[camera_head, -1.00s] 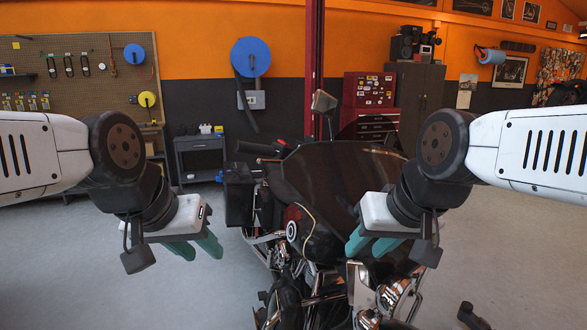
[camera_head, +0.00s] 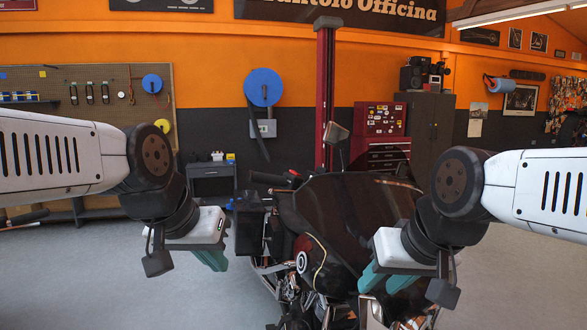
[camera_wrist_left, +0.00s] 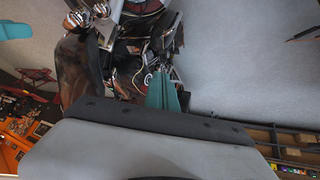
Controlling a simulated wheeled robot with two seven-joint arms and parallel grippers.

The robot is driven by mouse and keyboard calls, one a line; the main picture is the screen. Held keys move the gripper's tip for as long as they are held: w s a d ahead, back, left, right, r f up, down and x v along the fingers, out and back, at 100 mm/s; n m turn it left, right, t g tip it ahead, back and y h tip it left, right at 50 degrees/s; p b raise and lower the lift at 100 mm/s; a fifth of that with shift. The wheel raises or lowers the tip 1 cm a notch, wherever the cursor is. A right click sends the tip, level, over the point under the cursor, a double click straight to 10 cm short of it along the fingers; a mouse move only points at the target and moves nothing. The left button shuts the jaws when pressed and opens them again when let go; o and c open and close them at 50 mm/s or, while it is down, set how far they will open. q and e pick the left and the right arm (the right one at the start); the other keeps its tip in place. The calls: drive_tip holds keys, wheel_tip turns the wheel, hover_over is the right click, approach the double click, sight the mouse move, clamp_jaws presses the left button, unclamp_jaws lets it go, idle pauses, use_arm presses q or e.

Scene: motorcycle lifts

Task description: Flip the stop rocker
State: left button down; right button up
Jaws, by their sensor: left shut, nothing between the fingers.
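I cannot make out the stop rocker in any view. A dark motorcycle (camera_head: 345,215) stands in front of me, with its handlebar (camera_head: 275,180) at its upper left. My left gripper (camera_head: 213,261) is at the left of the motorcycle, pointing down, with its teal fingers together and nothing between them. In the left wrist view its fingers (camera_wrist_left: 162,92) show against the motorcycle's metal parts. My right gripper (camera_head: 386,283) hangs in front of the motorcycle's right part, with its teal fingers apart and nothing seen between them.
A grey box (camera_head: 265,128) is on the wall below a blue disc (camera_head: 263,87). A small dark cabinet (camera_head: 211,181) stands behind at the left, and a red tool chest (camera_head: 380,120) behind at the right. The grey floor (camera_head: 500,265) at the right is clear.

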use_arm(q)
drive_tip(key=w+d+r+m+t+h, duration=0.1)
drive_tip(key=w+d+r+m, duration=0.2)
drive_tip(key=w, duration=0.9)
drive_tip(key=w+d+r+m+t+h, duration=0.1)
drive_tip(key=w+d+r+m+h, duration=0.1)
drive_tip(key=w+r, duration=0.6)
drive_tip(key=w+d+r+m+h, duration=0.1)
drive_tip(key=w+d+r+m, duration=0.2)
drive_tip(key=w, duration=1.4)
wheel_tip(320, 180, up, 2)
drive_tip(key=shift+d+r+m+t, duration=0.25)
drive_tip(key=shift+d+m+t, duration=0.15)
drive_tip(key=shift+m, duration=0.4)
hover_over(295, 173)
drive_tip(key=shift+h, duration=0.3)
drive_tip(key=f, duration=0.5)
drive_tip(key=shift+w+d+f, duration=0.3)
drive_tip(key=shift+w+f, duration=0.05)
drive_tip(key=shift+w, duration=0.05)
drive_tip(key=shift+s+a+f, duration=0.2)
drive_tip(key=shift+a+f, duration=0.55)
drive_tip(key=shift+f, duration=0.3)
drive_tip(key=shift+a+f, duration=0.2)
drive_tip(key=shift+f, duration=0.45)
